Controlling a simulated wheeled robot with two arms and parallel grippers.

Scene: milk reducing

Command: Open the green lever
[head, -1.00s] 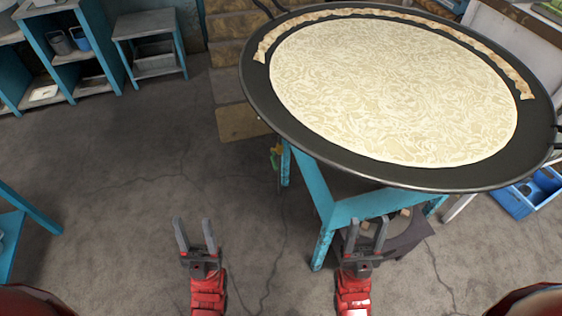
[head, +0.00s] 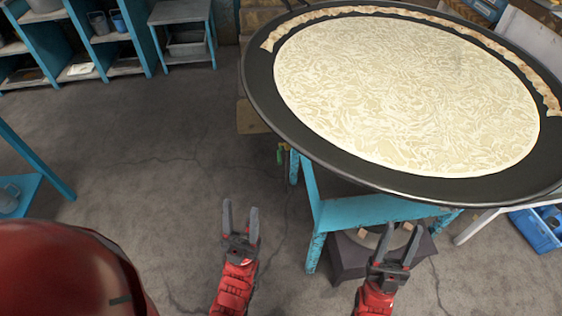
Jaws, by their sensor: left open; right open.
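A small green part (head: 280,154), seemingly the green lever, shows under the left rim of the big black pan (head: 300,146), beside the blue stand (head: 312,196). It is too small to tell its position. My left gripper (head: 240,208) is open and empty, pointing up the picture, below and left of the green part and apart from it. My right gripper (head: 402,230) is open and empty, in front of the stand's lower part, right of the green part.
The pan holds a wide pale milky layer (head: 405,95) with a folded strip along its far edge. A dark burner-like box (head: 350,260) sits under the stand. Blue shelves (head: 135,30) stand at the back left. A blue crate (head: 535,232) lies at right.

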